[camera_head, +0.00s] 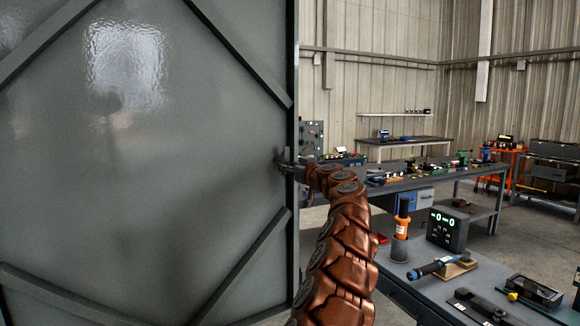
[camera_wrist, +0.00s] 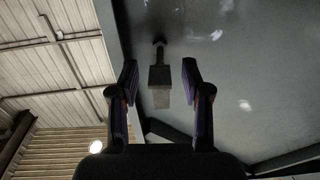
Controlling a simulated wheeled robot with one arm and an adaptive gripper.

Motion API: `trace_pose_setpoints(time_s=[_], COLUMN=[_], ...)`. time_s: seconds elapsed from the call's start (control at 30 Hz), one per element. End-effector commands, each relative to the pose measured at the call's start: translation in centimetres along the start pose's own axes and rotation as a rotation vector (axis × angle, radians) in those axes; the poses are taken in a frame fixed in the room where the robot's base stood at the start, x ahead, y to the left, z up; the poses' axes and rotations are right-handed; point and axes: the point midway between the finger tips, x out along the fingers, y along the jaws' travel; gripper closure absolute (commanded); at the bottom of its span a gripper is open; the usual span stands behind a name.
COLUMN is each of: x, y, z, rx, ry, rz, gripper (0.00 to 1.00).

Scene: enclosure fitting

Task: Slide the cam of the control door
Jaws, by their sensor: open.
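The control door (camera_head: 150,190) is a large grey-green panel with diagonal braces, filling the left half of the head view. It also fills the right of the wrist view (camera_wrist: 250,60). The cam (camera_wrist: 160,77) shows in the wrist view as a dark stem with a small block, standing on the door near its edge. My gripper (camera_wrist: 160,70) is open, with one finger on each side of the block and visible gaps to both. In the head view my gripper (camera_head: 285,165) is at the door's right edge; the cam is too small to tell apart there.
A workbench (camera_head: 480,275) with a tool holder, a green-digit display (camera_head: 447,229) and hand tools stands at the lower right, near my arm. More benches (camera_head: 420,182) stand behind it. Some floor (camera_head: 400,200) shows between the benches.

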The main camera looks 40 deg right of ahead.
Motion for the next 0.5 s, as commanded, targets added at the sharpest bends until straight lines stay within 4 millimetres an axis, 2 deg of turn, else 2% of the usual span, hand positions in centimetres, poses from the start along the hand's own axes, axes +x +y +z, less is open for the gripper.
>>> trace_pose_setpoints(time_s=[0.43, 0.5], x=[0.36, 0.36], y=[0.0, 0.0], z=[-0.07, -0.07], rx=[0.001, 0.001], ry=[0.002, 0.002], rz=[-0.001, -0.001], gripper=[0.52, 0.57])
